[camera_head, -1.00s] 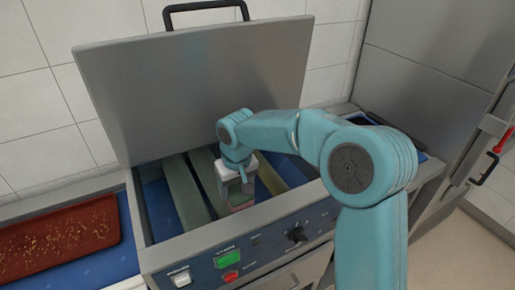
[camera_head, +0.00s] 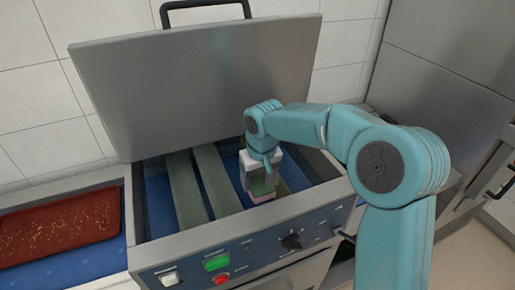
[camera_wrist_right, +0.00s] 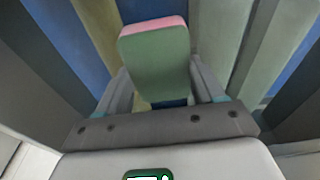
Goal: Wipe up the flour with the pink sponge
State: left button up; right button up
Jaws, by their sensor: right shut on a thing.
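The pink sponge (camera_head: 266,198) is in my right gripper (camera_head: 262,186), inside the open machine bay, right of two grey-green bars. In the right wrist view the sponge (camera_wrist_right: 155,62) is a block with a green broad face and a pink edge. It sits between the two fingers of my right gripper (camera_wrist_right: 160,92), which are shut on it. Whether the sponge touches the surface below is unclear. I cannot make out flour for certain in the bay. My left gripper is not in view.
The bay has a blue floor (camera_head: 158,208) and long grey-green bars (camera_head: 186,192). Its metal lid (camera_head: 190,85) stands open behind. The front panel has a green button (camera_head: 216,263). A reddish-brown tray (camera_head: 60,228) with pale specks lies at the left.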

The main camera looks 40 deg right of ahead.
jog(key=shift+a+r+p, duration=0.25)
jog(key=shift+r+p, duration=0.05)
jog(key=shift+r, duration=0.35)
jog(key=shift+a+r+p, duration=0.25)
jog(key=shift+r, duration=0.35)
jog(key=shift+d+r+p, duration=0.3)
jog(key=shift+r+p, duration=0.35)
jog(key=shift+r, duration=0.05)
jog(key=shift+a+r+p, duration=0.2)
jog(key=shift+r+p, duration=0.65)
jog(key=shift+r, duration=0.65)
jog(key=shift+d, duration=0.2)
jog(key=shift+r, duration=0.1)
